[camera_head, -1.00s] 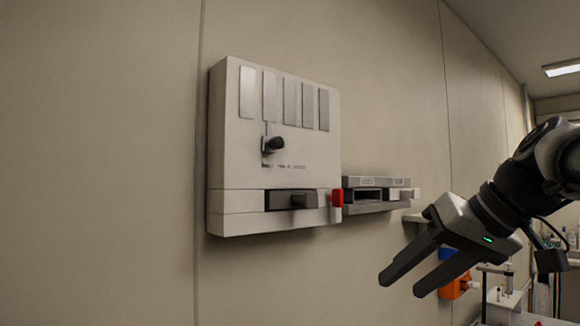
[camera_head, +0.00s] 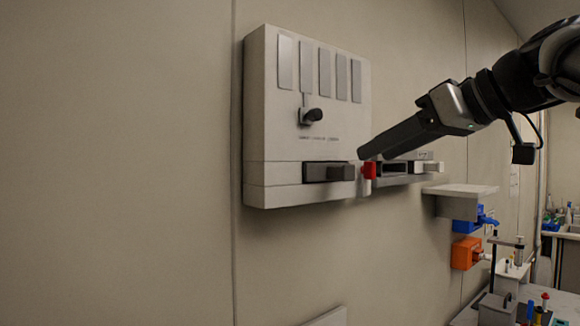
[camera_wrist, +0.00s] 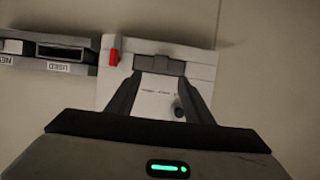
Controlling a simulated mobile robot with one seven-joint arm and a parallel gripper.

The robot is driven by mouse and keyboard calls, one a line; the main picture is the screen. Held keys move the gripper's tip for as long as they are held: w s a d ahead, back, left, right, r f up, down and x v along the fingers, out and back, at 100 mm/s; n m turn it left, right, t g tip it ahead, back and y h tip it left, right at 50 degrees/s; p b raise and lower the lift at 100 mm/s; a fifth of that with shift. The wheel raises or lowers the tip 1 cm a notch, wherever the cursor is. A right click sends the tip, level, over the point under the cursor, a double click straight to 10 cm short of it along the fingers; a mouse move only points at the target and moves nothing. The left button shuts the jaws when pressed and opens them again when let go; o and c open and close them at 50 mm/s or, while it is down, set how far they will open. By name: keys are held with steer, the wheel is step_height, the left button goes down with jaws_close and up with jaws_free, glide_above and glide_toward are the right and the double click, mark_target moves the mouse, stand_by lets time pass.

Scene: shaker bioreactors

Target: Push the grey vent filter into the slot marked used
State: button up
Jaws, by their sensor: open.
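The grey vent filter (camera_head: 340,172) sticks out of a dark slot low on the front of the pale wall unit (camera_head: 258,140). In the wrist view the filter (camera_wrist: 158,62) lies just beyond my fingertips. My gripper (camera_head: 363,154) is open and empty, its fingers pointing at the unit's lower right part; it also shows in the wrist view (camera_wrist: 160,78). I cannot tell how far the tips are from the filter. The slot marked USED (camera_wrist: 68,52) is a dark, empty-looking opening in the rack beside the unit; my fingers partly cover that rack in the head view.
A white block (camera_wrist: 12,46) sits in the NEW slot. A black knob (camera_head: 311,116) juts from the unit. A pale shelf (camera_head: 460,190) and blue and orange holders (camera_head: 465,253) are lower right.

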mark_target(350, 169)
steer(key=x, duration=0.9)
steer(key=shift+p, duration=0.4)
steer(key=shift+c, duration=0.2)
steer(key=c, duration=1.1)
steer(key=shift+c, duration=0.2)
steer(key=shift+s+d+b, duration=0.35)
steer(key=shift+s+b, duration=0.05)
steer(key=shift+s, duration=0.05)
steer(key=shift+s+d, duration=0.2)
steer(key=shift+s, duration=0.1)
steer(key=shift+s+d+b, duration=0.3)
steer(key=shift+s+b, duration=0.1)
steer(key=shift+s+d, duration=0.15)
steer(key=shift+s, duration=0.05)
